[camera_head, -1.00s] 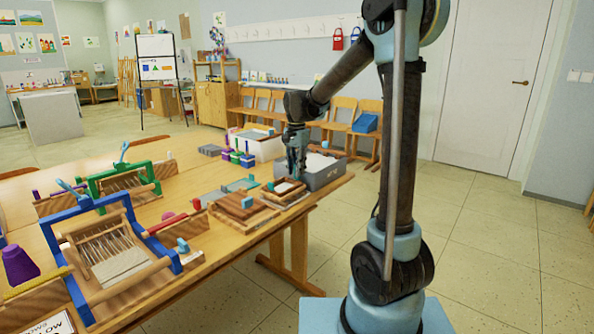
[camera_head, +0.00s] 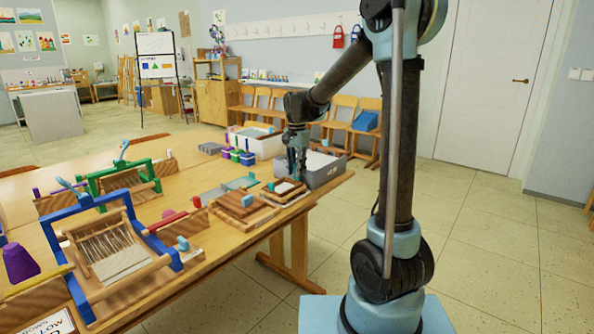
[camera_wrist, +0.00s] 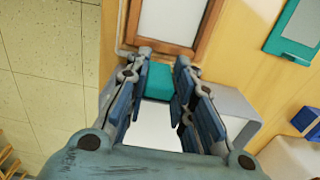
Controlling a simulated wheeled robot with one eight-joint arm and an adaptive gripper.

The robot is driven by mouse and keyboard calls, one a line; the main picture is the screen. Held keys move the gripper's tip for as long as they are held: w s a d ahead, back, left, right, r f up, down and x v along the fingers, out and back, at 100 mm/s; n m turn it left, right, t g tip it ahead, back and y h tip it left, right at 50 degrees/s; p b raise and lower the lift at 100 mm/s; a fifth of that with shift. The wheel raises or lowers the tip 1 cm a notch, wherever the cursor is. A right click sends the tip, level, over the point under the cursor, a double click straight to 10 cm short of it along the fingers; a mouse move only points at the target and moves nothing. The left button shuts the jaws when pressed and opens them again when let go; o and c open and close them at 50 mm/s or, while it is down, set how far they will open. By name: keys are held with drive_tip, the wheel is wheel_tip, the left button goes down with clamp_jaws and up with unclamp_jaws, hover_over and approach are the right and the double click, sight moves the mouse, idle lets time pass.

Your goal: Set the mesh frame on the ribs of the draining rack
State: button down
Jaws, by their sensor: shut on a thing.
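My gripper (camera_head: 297,174) is low over the right end of the long table. In the wrist view, my gripper (camera_wrist: 160,82) is shut on a teal block (camera_wrist: 158,79) at the near edge of a wooden frame with a pale panel (camera_wrist: 172,18), which looks like the mesh frame. The frame (camera_head: 286,196) lies low at the table's right end in the head view; its contact underneath is hidden. Left of it is a stack of brown wooden frames (camera_head: 239,208) with a teal block. I cannot tell which item is the draining rack, and no ribs are clear.
A grey tub (camera_head: 325,176) with pale contents stands right behind my gripper. A teal-edged grey panel (camera_wrist: 296,28) lies nearby. Blue (camera_head: 168,252) and green looms (camera_head: 90,184) fill the left.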

drive_tip(key=c, duration=1.3)
unclamp_jaws()
drive_tip(key=shift+r, duration=0.1)
wheel_tip(320, 180, up, 12)
drive_tip(key=shift+d, duration=0.1)
drive_tip(key=s+d+f+n, duration=0.2)
drive_tip(key=s+d, duration=0.7)
drive_tip(key=s+d+f+n, duration=0.2)
drive_tip(key=s+d+f, duration=0.2)
drive_tip(key=s, duration=0.3)
drive_tip(key=s+d+f+n+t, duration=0.1)
drive_tip(key=s+d+f+n, duration=0.1)
drive_tip(key=s+d+f, duration=0.2)
drive_tip(key=s+d+f+n+t, duration=0.1)
drive_tip(key=s+d+f, duration=0.3)
drive_tip(key=s+f, duration=0.5)
drive_tip(key=s, duration=0.2)
drive_tip(key=shift+s+d+f+n, duration=0.2)
drive_tip(key=shift+s+d+n, duration=0.1)
drive_tip(key=shift+d+n, duration=0.1)
